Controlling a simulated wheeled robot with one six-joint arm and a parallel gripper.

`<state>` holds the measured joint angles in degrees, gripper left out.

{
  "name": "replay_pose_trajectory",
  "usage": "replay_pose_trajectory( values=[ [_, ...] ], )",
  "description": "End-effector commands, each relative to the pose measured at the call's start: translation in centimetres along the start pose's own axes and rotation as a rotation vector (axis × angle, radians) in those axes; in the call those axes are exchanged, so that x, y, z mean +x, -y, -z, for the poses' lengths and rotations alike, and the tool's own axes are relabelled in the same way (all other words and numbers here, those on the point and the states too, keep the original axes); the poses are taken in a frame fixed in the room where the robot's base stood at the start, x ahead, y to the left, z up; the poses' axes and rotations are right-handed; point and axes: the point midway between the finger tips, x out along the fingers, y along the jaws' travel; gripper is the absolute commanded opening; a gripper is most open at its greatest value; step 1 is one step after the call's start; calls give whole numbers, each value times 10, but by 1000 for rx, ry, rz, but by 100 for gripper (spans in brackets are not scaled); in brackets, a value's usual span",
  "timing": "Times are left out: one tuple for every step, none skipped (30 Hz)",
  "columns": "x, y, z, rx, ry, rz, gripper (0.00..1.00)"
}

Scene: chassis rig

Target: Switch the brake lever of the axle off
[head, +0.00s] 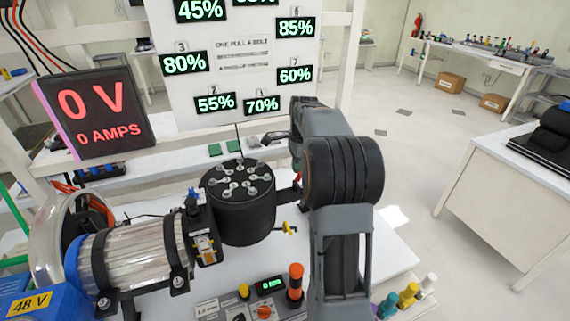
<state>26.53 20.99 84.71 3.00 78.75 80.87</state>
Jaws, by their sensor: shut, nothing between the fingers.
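A black round drum (240,212) with several metal bolts on its top face stands in the middle, beside a clear-cased motor (130,265). A small yellow handle (289,229) sticks out low on the drum's right side. An upright orange-and-black lever (295,281) stands on a grey control box (240,308) at the bottom. I cannot tell for certain which of these two is the brake lever. My arm rises from the bottom right of centre and bends away behind its elbow.
A dark screen (98,116) reads 0 V and 0 AMPS at the left. A white board (240,65) with green percent displays stands behind the drum. Coloured knobs (408,295) stand at the bottom right. Open floor lies to the right, before a white desk (500,190).

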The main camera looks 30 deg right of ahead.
Motion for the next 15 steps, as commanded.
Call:
replay_pose_trajectory(
  values=[
    [0,-2,1,0,-2,-5,0],
    [0,-2,1,-1,-2,-6,0],
    [0,-2,0,-1,-3,-6,0],
    [0,-2,0,-2,-3,-7,0],
    [0,-2,0,-3,-3,-7,0],
    [0,-2,-1,-3,-3,-8,0],
    [1,-2,-1,-3,-3,-8,0],
    [1,-2,-1,-4,-3,-8,0],
    [1,-2,-1,-4,-3,-9,0],
    [0,-2,-2,-5,-3,-9,0],
    [0,-2,-2,-5,-3,-9,0],
    [0,-2,-2,-5,-3,-9,0],
    [-1,-2,-2,-5,-3,-10,0],
    [-2,-2,-2,-6,-3,-10,0],
    [-4,-2,-2,-6,-3,-10,0]
  ],
)
